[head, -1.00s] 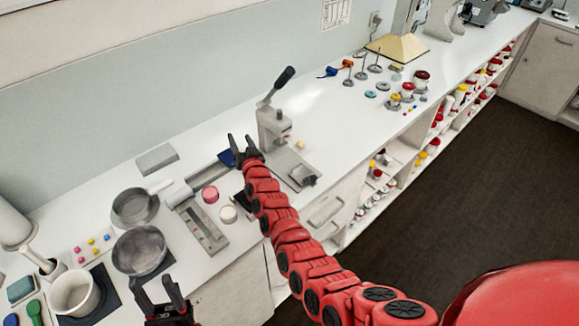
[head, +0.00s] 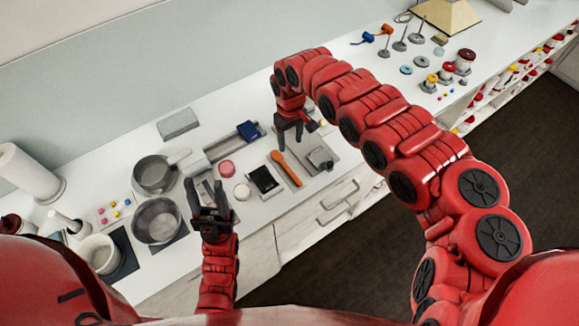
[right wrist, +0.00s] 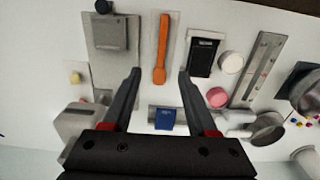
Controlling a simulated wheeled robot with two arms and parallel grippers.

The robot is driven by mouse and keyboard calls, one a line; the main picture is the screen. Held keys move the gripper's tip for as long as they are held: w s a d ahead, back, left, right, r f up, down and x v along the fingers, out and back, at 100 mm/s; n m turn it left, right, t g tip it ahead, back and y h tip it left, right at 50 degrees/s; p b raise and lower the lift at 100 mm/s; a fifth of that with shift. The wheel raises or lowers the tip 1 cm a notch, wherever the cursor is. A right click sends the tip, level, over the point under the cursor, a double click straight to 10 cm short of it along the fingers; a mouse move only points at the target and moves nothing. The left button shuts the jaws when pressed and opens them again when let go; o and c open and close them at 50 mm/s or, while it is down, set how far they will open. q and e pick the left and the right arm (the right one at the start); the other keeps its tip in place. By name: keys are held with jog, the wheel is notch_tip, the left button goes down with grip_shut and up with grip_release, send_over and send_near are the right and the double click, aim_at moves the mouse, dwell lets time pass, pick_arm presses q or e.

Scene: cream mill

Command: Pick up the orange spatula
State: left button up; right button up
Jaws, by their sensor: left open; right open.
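The orange spatula (head: 289,171) lies on a pale flat strip on the white counter, between a black-faced block and a grey metal press base. In the right wrist view the spatula (right wrist: 162,45) lies lengthwise ahead, its lower end close to the gap between my fingertips. My right gripper (head: 290,142) is open and empty, pointing down beside the spatula's far end in the head view; it also shows open in the right wrist view (right wrist: 160,73). Its height above the counter is hard to tell. My left gripper (head: 206,184) is open and empty near the counter's front, left of the spatula.
The black-faced block (head: 265,180) and grey press base (head: 319,158) flank the spatula closely. A pink disc (head: 227,168), white disc (head: 242,192), blue block (head: 248,130) and two grey pans (head: 157,220) stand left. Open counter lies beyond, toward spools (head: 464,60).

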jog(key=b, duration=0.6)
send_over(290, 171)
jog(key=w, duration=0.1)
notch_tip(290, 171, down, 10)
jog(key=shift+r, duration=0.1)
jog(key=shift+s+f, duration=0.15)
jog(key=shift+f, duration=0.2)
jog(key=f, duration=0.1)
jog(key=f+b, duration=0.1)
jog(key=f, duration=0.1)
jog(key=f+b, duration=0.1)
jog(key=shift+s+f, duration=0.25)
jog(key=shift+s, duration=0.05)
jog(key=shift+r, duration=0.1)
grip_shut()
